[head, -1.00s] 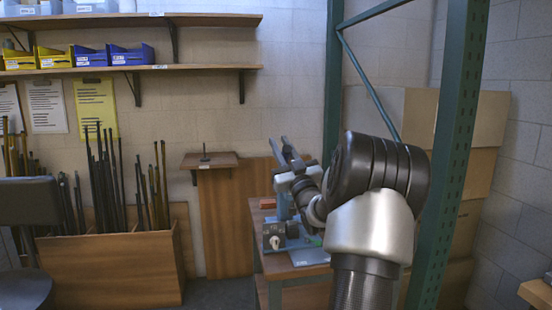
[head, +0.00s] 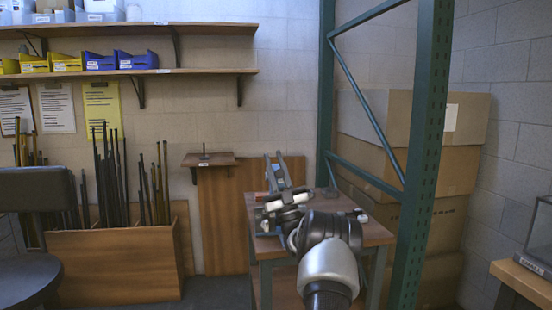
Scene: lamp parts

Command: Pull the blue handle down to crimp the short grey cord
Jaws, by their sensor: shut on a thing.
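My gripper (head: 276,172) is at the left side of the workbench, small and seen from behind in the head view. The short grey cord cannot be seen.
A dark seat (head: 30,275) is at the far left, before the rod bin (head: 115,262).

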